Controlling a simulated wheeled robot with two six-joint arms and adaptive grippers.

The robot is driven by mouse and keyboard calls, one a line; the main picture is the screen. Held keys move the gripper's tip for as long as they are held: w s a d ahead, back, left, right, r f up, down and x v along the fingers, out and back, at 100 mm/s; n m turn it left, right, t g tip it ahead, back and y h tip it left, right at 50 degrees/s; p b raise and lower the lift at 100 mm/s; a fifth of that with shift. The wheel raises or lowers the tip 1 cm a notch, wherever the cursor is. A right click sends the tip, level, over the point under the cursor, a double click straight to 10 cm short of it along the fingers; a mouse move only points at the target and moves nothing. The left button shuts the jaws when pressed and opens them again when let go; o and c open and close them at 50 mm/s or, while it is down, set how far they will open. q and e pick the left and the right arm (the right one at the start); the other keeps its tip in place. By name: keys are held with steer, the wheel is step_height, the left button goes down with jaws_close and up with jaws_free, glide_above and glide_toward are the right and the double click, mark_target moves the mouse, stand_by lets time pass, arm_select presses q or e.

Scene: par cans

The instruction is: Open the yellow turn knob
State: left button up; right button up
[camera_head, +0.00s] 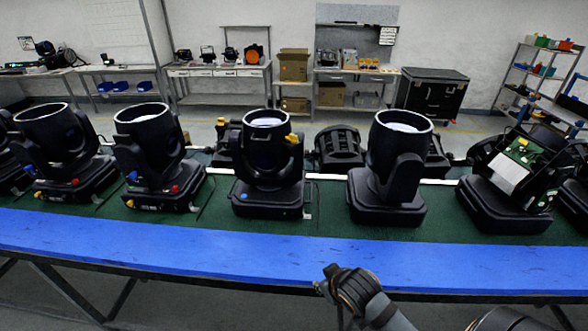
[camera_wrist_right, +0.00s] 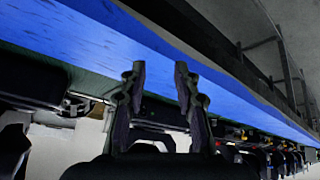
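A yellow turn knob (camera_head: 292,138) sits on the upper right side of the middle black par can (camera_head: 268,165), which stands upright on the green bench. Smaller yellow knobs (camera_head: 154,207) show low on the bases of par cans to the left. My right gripper (camera_head: 324,285) is in front of the blue bench edge, below and to the right of the middle par can, and apart from it. In the right wrist view its two fingers (camera_wrist_right: 160,72) stand apart with nothing between them. My left gripper is not in view.
The blue front edge (camera_head: 200,240) of the bench runs across the view. More par cans (camera_head: 395,165) stand in a row to both sides, one at right with an exposed circuit board (camera_head: 522,152). Shelves, boxes and a black case (camera_head: 432,92) are far behind.

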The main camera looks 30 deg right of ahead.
steer(key=w+d+r+t, duration=0.1)
steer(key=w, duration=0.1)
steer(key=w+d+r+t, duration=0.1)
steer(key=w, duration=0.2)
steer(key=w+d+r+t, duration=0.1)
steer(key=w, duration=0.2)
steer(key=shift+w+d+r+t+y, duration=0.1)
steer(key=shift+w+d+t+y, duration=0.2)
steer(key=shift+t, duration=0.1)
steer(key=w+d+r+n+t+y, duration=0.2)
steer(key=w+r, duration=0.4)
steer(key=r, duration=0.6)
steer(key=w+d+r+n+t+y, duration=0.1)
steer(key=w+d+r+t+y, duration=0.3)
steer(key=r, duration=0.8)
steer(key=w+y, duration=0.2)
steer(key=shift+w+d+n, duration=0.3)
steer(key=shift+n, duration=0.1)
